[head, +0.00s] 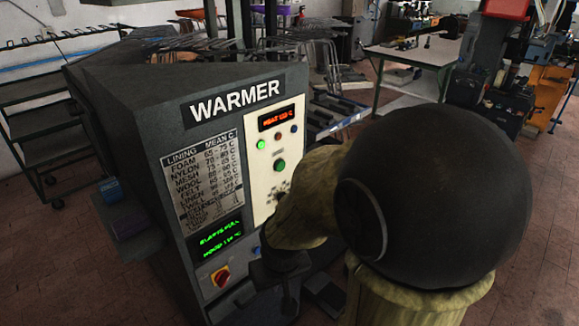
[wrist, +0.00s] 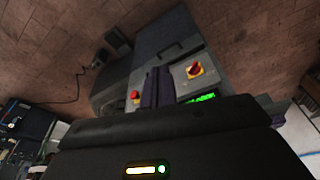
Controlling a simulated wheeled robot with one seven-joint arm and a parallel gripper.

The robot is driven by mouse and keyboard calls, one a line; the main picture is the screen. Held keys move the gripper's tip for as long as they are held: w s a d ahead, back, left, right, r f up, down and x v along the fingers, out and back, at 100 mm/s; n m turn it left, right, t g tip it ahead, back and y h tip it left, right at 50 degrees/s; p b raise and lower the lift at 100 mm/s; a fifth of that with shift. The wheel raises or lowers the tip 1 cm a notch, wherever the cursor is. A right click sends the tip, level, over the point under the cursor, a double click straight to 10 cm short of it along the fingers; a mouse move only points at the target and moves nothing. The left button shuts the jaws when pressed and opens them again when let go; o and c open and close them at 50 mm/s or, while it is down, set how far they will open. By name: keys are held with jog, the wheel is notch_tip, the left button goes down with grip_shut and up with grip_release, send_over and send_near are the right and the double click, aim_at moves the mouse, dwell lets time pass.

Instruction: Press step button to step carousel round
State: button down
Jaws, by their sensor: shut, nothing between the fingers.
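The dark grey WARMER cabinet (head: 95,95) stands left of my arm in the head view. Its cream panel (head: 262,200) has a green-lit lamp (head: 261,144), a green button (head: 279,165) and a small red readout (head: 276,118). A blue button (head: 256,250) shows lower down, beside my wrist. I cannot tell which control is the step button, and I cannot make out the carousel. My gripper (wrist: 157,72) is shut and empty in the wrist view, its fingers side by side in front of the machine. In the head view my arm hides part of the cabinet front.
A red rotary switch on yellow (head: 220,276) sits below a green text display (head: 221,240); the switch also shows in the wrist view (wrist: 194,70). A red button (wrist: 135,97) shows left of my fingers. A blue box (head: 110,188) rests on a side shelf. Racks stand at left.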

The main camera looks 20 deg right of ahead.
aim_at(281, 166)
jog(key=shift+w, duration=0.1)
jog(key=w+d+f+m+t+h, duration=0.1)
jog(key=w+d+f+t+h, duration=0.15)
jog(key=w+d, duration=0.45)
jog(key=w+d+f+m+t+h, duration=0.1)
jog(key=w+d+f+t+h, duration=0.15)
jog(key=w+d, duration=0.45)
jog(key=w+d+r+n+t+h, duration=0.3)
jog(key=w+r+n+t, duration=0.3)
jog(key=r+t, duration=0.3)
jog(key=shift+w+d+n+b, duration=0.4)
jog(key=shift+w+d+b, duration=0.1)
jog(key=shift+d, duration=0.3)
jog(key=shift+w, duration=0.1)
jog(key=w+a+p, duration=0.1)
jog(key=w+a, duration=0.2)
jog(key=w, duration=0.5)
